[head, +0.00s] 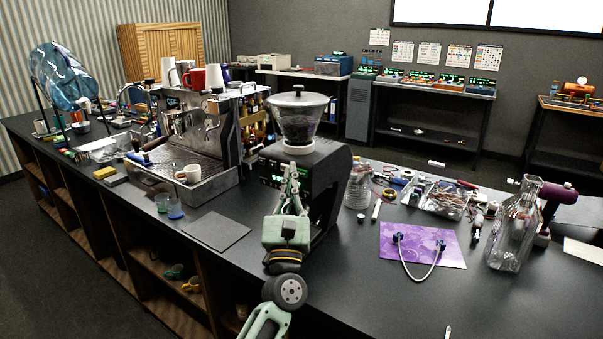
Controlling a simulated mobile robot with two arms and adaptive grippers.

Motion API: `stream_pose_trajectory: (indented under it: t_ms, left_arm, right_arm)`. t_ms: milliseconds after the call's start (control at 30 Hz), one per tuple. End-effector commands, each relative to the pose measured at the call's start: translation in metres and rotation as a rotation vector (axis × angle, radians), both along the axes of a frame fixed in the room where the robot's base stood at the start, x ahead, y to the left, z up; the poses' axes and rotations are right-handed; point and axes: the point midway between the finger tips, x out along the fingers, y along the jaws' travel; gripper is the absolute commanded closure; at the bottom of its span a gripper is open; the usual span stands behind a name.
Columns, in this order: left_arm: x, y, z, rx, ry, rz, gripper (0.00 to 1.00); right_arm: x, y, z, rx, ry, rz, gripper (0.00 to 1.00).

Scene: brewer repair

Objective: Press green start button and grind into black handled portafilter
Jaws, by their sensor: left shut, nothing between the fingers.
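The black grinder (325,172) stands on the counter in the middle, with a clear lidded hopper (298,117) of dark beans on top. Small green lights show on its front panel (268,179); I cannot make out which is the start button. My left gripper (291,168) is shut and empty, its fingertips pointing up in front of the grinder's front. It hides part of the panel and the area below it; I cannot tell whether it touches. A dark handle (155,143) shows at the espresso machine (205,125); whether it is the black handled portafilter is unclear. My right gripper is out of view.
A dark flat mat (217,231) lies left of my gripper. A purple mat (425,246) with a cable, a clear bottle (515,225) and loose tools lie right. The front right counter is mostly clear.

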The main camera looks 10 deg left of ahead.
Motion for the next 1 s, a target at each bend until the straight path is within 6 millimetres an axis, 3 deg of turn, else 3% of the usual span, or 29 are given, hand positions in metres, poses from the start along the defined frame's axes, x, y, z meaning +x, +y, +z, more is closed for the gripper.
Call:
stream_pose_trajectory:
  t_ms: [400, 1000]
  left_arm:
    - [-0.036, 0.013, 0.001, -0.001, 0.001, 0.001, 1.00]
    - [-0.038, 0.013, 0.000, 0.002, 0.000, 0.000, 1.00]
  right_arm:
    - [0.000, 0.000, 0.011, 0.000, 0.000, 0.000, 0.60]
    - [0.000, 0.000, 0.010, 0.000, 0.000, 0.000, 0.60]
